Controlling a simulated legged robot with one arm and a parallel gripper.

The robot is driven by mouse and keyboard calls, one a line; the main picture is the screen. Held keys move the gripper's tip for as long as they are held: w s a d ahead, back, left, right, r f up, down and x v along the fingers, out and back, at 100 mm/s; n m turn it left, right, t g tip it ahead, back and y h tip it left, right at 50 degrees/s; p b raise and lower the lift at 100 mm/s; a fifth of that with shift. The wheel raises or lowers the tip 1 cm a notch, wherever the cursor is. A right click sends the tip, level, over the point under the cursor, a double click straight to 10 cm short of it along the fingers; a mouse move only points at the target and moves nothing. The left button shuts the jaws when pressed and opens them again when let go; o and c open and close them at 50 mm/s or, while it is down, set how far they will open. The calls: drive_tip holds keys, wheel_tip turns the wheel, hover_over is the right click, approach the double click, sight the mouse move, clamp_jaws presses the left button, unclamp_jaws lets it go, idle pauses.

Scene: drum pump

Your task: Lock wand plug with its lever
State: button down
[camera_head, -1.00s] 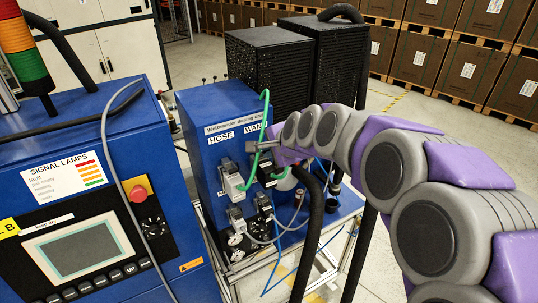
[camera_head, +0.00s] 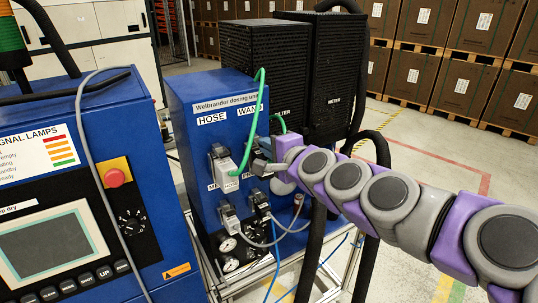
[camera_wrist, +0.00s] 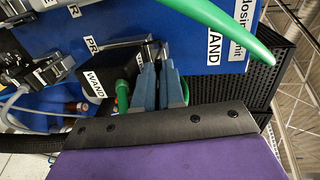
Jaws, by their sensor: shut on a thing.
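The wand plug (camera_wrist: 91,80) is a black block with a WAND label. Its green cable (camera_wrist: 122,93) leaves it beside my fingers. In the wrist view my gripper (camera_wrist: 158,65) has blue-grey fingers beside the plug, with their tips at a small metal lever (camera_wrist: 148,48). The jaws appear shut on this lever, though the contact is partly hidden. In the head view my gripper (camera_head: 262,156) is at the front of the blue dosing unit (camera_head: 190,105), below the WAND label. The plug is mostly hidden there.
The grey hose plug (camera_head: 225,168) with its green cable sits left of my gripper. Smaller connectors (camera_head: 230,218) and cables lie below. A thick black hose (camera_head: 318,235) hangs near my arm. The control cabinet (camera_head: 105,125) stands at left.

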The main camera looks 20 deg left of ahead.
drive_tip(key=shift+s+a+f, duration=0.1)
drive_tip(key=shift+a+f, duration=0.05)
drive_tip(key=shift+f, duration=0.15)
drive_tip(key=c, duration=1.2)
unclamp_jaws()
drive_tip(key=shift+c, duration=0.2)
drive_tip(key=shift+r, duration=0.1)
drive_tip(key=p+v, duration=0.1)
drive_tip(key=v, duration=1.6)
drive_tip(key=shift+d, duration=0.4)
drive_tip(key=shift+a, duration=0.2)
